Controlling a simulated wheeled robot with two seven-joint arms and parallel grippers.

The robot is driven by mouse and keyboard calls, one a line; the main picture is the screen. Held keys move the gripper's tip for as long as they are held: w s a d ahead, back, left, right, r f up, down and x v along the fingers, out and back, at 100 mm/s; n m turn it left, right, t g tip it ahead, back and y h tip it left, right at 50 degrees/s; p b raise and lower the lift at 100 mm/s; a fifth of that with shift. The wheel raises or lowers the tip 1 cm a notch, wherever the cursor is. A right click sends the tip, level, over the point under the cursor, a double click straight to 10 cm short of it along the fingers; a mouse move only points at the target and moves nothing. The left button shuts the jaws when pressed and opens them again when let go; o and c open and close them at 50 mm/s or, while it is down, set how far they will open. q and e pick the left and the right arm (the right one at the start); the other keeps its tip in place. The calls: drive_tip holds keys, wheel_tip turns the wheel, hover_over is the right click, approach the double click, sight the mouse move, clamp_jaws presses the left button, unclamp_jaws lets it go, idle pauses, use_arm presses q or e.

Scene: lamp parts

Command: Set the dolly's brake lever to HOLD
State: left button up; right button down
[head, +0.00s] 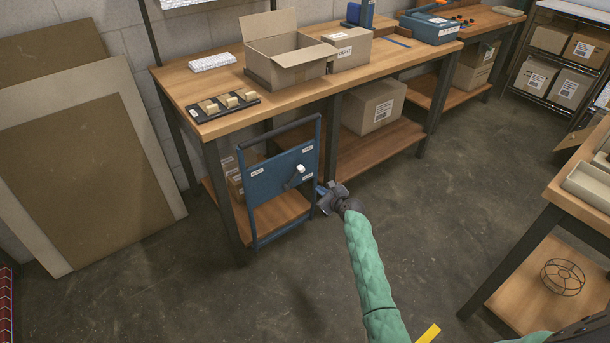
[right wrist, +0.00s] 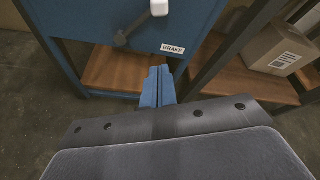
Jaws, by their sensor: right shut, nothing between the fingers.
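The dolly's blue panel (head: 270,181) stands upright in front of the workbench, with a dark push handle on top. Its brake lever (head: 299,169) has a white knob and slants up and right from a dark pivot. Small white labels sit at the panel's left, upper right and lower right; they are too small to read in the head view. In the right wrist view the lever's knob (right wrist: 159,8) is at the top edge, and the label below it (right wrist: 173,48) reads BRAKE. My right gripper (head: 320,189) is shut and empty, just right of the panel's lower part, apart from the lever.
The workbench (head: 215,120) behind carries an open carton (head: 285,60) and a dark tray of small blocks (head: 222,106). A bench leg (head: 330,145) stands close behind the panel's right side. A second table (head: 540,215) is at the right. The floor between is clear.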

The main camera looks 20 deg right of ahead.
use_arm(q)
drive_tip(key=shift+w, duration=0.1)
use_arm(e)
drive_tip(key=shift+w+d+m, duration=0.1)
drive_tip(key=shift+d+m, duration=0.05)
drive_tip(key=shift+m, duration=0.85)
use_arm(q)
wheel_tip(320, 180, down, 5)
drive_tip(key=b, duration=0.1)
wheel_tip(320, 180, up, 7)
drive_tip(key=p, duration=0.1)
use_arm(e)
drive_tip(key=w+a, duration=0.3)
drive_tip(key=w, duration=0.5)
drive_tip(key=shift+w+a+r, duration=0.25)
drive_tip(key=shift+w+r, duration=0.1)
use_arm(q)
drive_tip(key=shift+s+a+r+p, duration=0.1)
drive_tip(key=shift+s+p, duration=0.15)
drive_tip(key=shift+p, duration=0.1)
use_arm(e)
drive_tip(key=shift+r, duration=0.1)
